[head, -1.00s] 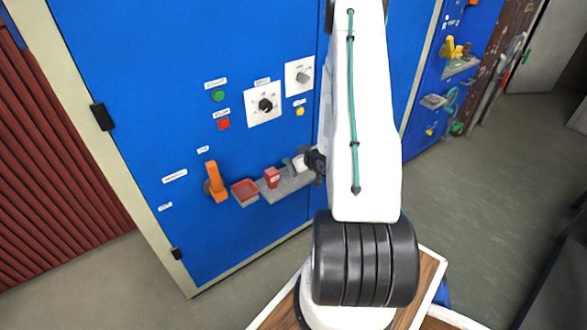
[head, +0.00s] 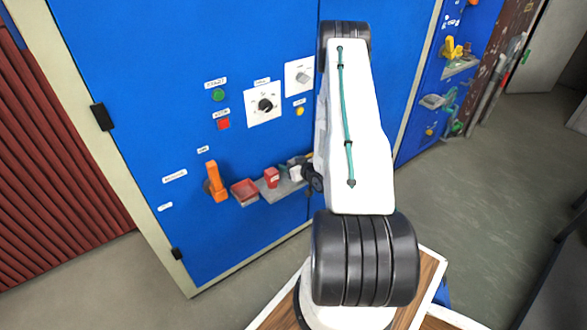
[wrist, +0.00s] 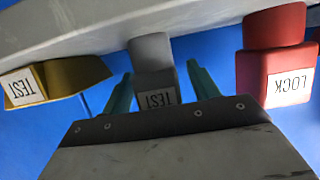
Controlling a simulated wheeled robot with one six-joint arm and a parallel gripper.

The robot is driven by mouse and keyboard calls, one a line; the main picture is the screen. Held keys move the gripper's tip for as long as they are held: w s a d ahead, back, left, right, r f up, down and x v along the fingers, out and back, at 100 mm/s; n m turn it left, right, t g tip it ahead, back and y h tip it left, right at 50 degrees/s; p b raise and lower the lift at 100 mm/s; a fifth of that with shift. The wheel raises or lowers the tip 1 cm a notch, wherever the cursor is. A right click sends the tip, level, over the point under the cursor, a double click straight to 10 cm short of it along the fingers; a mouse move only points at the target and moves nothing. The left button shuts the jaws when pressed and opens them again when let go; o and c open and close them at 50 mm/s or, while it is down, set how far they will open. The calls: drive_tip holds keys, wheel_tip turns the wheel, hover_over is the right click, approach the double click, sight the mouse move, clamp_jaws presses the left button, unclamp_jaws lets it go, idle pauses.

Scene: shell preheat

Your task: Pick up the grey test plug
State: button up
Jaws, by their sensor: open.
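The grey test plug (wrist: 153,62) is in the middle of the wrist view, with a white TEST label that appears upside down. My gripper (wrist: 162,88) is open, with one teal finger on each side of the plug. I cannot tell whether either finger touches it. A red block labelled LOCK (wrist: 277,66) is to its right, and a yellow piece labelled TEST (wrist: 58,82) is to its left. In the head view, my wrist is at the right end of the grey shelf (head: 281,190), and the grey plug cannot be made out clearly.
The red block also shows in the head view (head: 272,177) on the shelf. A red tray (head: 245,192) and an orange handle (head: 216,182) are to its left on the blue cabinet (head: 130,120). A black knob (head: 265,105) and buttons are above. Floor is open at right.

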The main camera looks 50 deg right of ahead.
drive_tip(key=shift+w, duration=0.1)
drive_tip(key=c, duration=1.1)
